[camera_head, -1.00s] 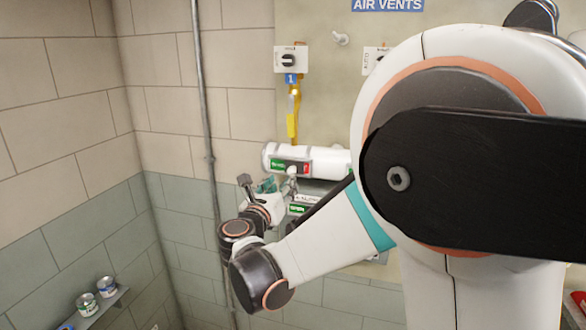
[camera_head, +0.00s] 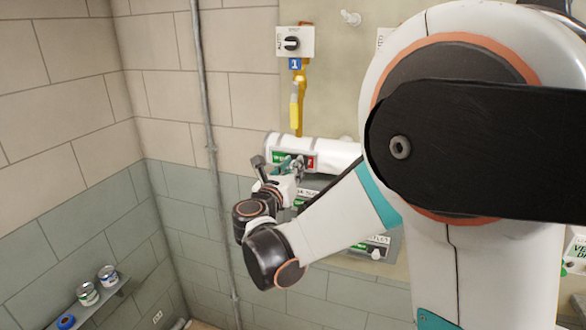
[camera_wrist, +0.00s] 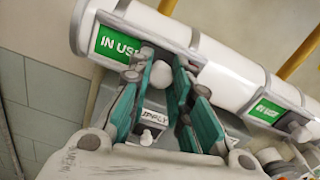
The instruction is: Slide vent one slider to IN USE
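The vent one slider panel (camera_head: 278,155) is on the white horizontal pipe below the tag marked 1. It has a green part at left and a red part at right. In the wrist view its green IN USE label (camera_wrist: 118,44) is readable, cut by my left finger. A white rounded knob (camera_wrist: 161,74) sits right of the label. My gripper (camera_wrist: 163,80) is open, with teal fingers on either side of the knob; contact is unclear. In the head view my gripper (camera_head: 290,167) is in front of the panel and hides its middle.
A second green label (camera_wrist: 267,110) is further along the pipe. A SUPPLY plate (camera_wrist: 153,117) lies below, between my fingers. A switch box (camera_head: 293,42) and yellow handle (camera_head: 296,105) are above. A vertical grey conduit (camera_head: 208,130) stands left. Cans sit on a low shelf (camera_head: 95,305).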

